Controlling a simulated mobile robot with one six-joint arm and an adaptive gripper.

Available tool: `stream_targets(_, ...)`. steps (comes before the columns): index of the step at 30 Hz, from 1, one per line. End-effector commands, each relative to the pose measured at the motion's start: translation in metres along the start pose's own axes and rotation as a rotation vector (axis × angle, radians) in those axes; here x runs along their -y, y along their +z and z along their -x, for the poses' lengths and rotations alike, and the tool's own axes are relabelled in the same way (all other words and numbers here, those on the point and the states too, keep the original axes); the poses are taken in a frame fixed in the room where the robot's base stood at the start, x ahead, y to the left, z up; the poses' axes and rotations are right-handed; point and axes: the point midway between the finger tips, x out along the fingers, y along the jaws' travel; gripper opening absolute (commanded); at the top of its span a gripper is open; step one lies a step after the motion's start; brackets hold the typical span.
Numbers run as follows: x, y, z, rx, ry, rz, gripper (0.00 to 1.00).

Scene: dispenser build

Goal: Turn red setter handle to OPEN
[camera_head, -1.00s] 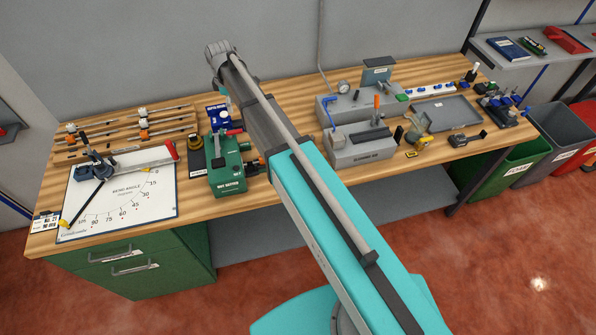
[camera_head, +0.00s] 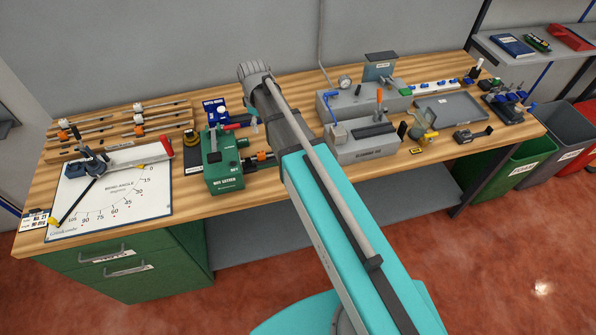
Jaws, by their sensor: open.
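The green nut setter (camera_head: 224,174) stands on the wooden bench, left of my arm, with its label facing front. A red handle (camera_head: 231,127) sticks out near its top, pointing to the right; whether this setting is open or closed cannot be read. My arm reaches up from the lower right, and its upper end is just right of and above the setter in the picture. My gripper cannot be made out; it is hidden behind or beyond the arm.
Left of the setter lies a white bend-angle board (camera_head: 118,205) with a bender on it. Orange-fitted rods (camera_head: 120,121) lie behind. A blue device (camera_head: 214,108) stands behind the setter. A grey machine (camera_head: 362,149) stands right of my arm. A grey tray (camera_head: 450,108) lies farther right.

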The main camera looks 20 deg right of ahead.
Motion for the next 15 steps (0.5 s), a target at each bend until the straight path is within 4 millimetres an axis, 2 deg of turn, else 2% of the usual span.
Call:
stream_targets(1, 0.003, 0.009, -0.006, 0.0, 0.0, -0.026, 0.57)
stream_targets(15, 0.015, 0.068, -0.034, 0.0, 0.0, -0.277, 0.57)
